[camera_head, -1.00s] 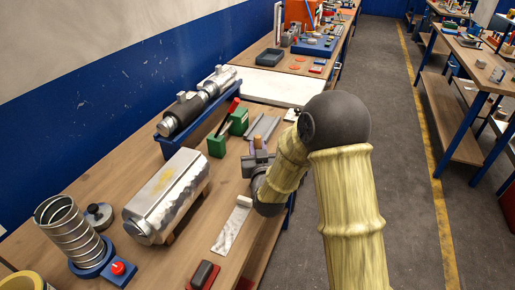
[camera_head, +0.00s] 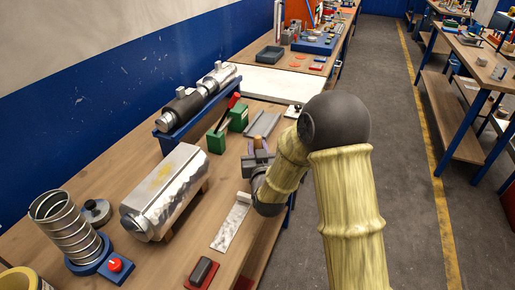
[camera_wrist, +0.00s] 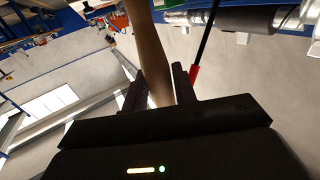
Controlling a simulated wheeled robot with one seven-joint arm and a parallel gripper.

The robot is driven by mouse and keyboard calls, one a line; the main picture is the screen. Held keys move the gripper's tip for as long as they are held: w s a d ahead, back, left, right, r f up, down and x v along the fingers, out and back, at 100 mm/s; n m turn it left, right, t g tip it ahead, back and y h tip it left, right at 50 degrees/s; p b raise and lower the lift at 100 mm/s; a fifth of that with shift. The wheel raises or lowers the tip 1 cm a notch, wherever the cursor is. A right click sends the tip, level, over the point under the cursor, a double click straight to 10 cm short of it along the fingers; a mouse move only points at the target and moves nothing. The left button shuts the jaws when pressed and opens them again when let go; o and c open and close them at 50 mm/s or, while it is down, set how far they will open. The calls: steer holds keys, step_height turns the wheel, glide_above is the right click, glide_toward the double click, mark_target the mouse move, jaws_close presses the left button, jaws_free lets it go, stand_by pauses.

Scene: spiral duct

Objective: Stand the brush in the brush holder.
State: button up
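My gripper (camera_head: 257,158) is over the right side of the workbench (camera_head: 120,160), beyond a pale metal strip (camera_head: 232,226). In the wrist view, a smooth brown handle-like shape (camera_wrist: 150,50), likely the brush, runs down between the two fingers (camera_wrist: 159,85). It fills the gap between them, so the gripper looks shut on it. Its far end leaves the top of the picture, and its bristles do not show. I cannot pick out the brush holder for certain.
A red-handled lever (camera_head: 232,101) rises by green blocks (camera_head: 217,141), left of my gripper; its red grip (camera_wrist: 193,84) shows near the right finger. A wrapped silver duct (camera_head: 165,190), a spiral duct (camera_head: 66,225) on a blue base and a red-black block (camera_head: 202,272) stand nearer.

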steer(key=o, duration=0.3)
steer(key=s+d+b, duration=0.1)
steer(key=s+b, duration=0.3)
steer(key=s, duration=0.5)
steer(key=shift+d+f+b, duration=0.15)
steer(key=shift+d+b, duration=0.15)
steer(key=shift+b, duration=0.05)
steer(key=shift+b, duration=0.45)
steer(key=shift+s+d+b, duration=0.1)
steer(key=shift+s+b, duration=0.1)
steer(key=shift+b, duration=0.7)
